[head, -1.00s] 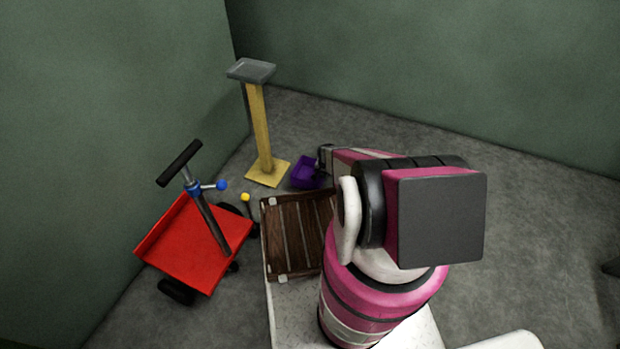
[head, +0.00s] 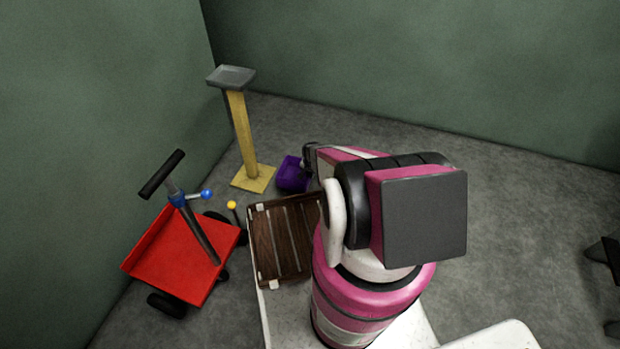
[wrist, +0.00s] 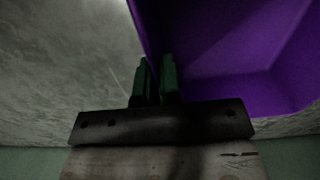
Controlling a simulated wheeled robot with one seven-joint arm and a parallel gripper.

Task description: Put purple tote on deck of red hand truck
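The purple tote (head: 292,174) is at the tip of my arm, beside the yellow-based stand. It looks tilted and slightly raised in the head view. In the wrist view the tote (wrist: 225,45) fills the upper right, and its wall runs down between my two fingers. My gripper (wrist: 154,78) is shut on that wall; in the head view the gripper (head: 308,160) is small and partly hidden by my arm. The red hand truck (head: 180,250) stands at the left with a bare red deck, a black T-handle on a post and black wheels.
A stand with a yellow post (head: 243,135) and grey top is behind, near the wall. A brown slatted tray (head: 283,238) lies on my white base. A yellow ball-topped knob (head: 231,205) is beside the truck. Green walls close off the left and back; grey floor is open at right.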

